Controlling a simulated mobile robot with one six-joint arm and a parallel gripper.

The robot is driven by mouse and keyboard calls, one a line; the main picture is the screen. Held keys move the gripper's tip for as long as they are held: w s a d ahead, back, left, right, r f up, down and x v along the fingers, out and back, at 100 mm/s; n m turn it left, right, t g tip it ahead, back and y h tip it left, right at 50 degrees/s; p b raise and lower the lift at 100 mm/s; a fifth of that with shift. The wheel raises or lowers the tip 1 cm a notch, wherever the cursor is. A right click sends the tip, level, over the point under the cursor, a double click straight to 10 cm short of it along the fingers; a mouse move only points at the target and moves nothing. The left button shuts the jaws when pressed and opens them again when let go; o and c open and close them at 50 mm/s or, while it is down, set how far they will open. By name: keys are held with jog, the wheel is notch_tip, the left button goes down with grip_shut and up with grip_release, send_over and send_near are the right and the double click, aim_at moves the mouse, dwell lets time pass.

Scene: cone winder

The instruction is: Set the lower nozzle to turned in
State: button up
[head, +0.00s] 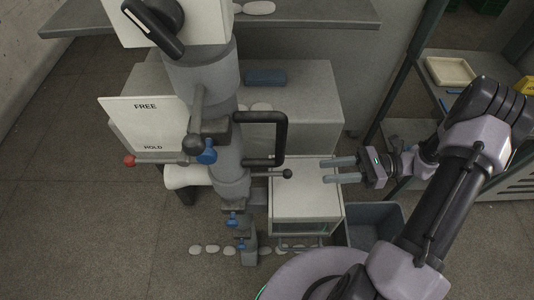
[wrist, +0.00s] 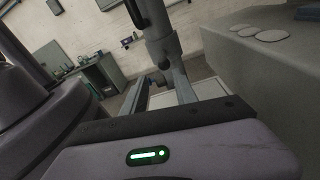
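A grey column (head: 225,150) stands left of centre in the head view, with small blue fittings on it. One blue fitting (head: 206,153) is at mid height beside a dark joint. Two smaller blue fittings are low down, an upper one (head: 232,220) and a bottom one (head: 240,244). I cannot tell for certain which is the lower nozzle or which way it is turned. My gripper (head: 326,171) is open and empty, its two fingers apart and pointing left, to the right of the column and clear of the fittings.
A black loop handle (head: 280,138) and a black-knobbed lever (head: 287,174) stick out between the column and my gripper. A red-knobbed lever (head: 130,160) is below a FREE/HOLD sign (head: 145,122). A white-topped cabinet (head: 305,205) and a grey bin (head: 375,222) stand below.

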jog(key=shift+a+f+m+t+y, duration=0.1)
jog(key=shift+f+m+t+y, duration=0.4)
jog(key=shift+f, duration=0.3)
jog(key=b, duration=0.4)
send_near(246, 175)
jog(key=a, duration=0.4)
jog(key=shift+w+a+f, duration=0.15)
jog(key=shift+w+a, duration=0.15)
grip_shut()
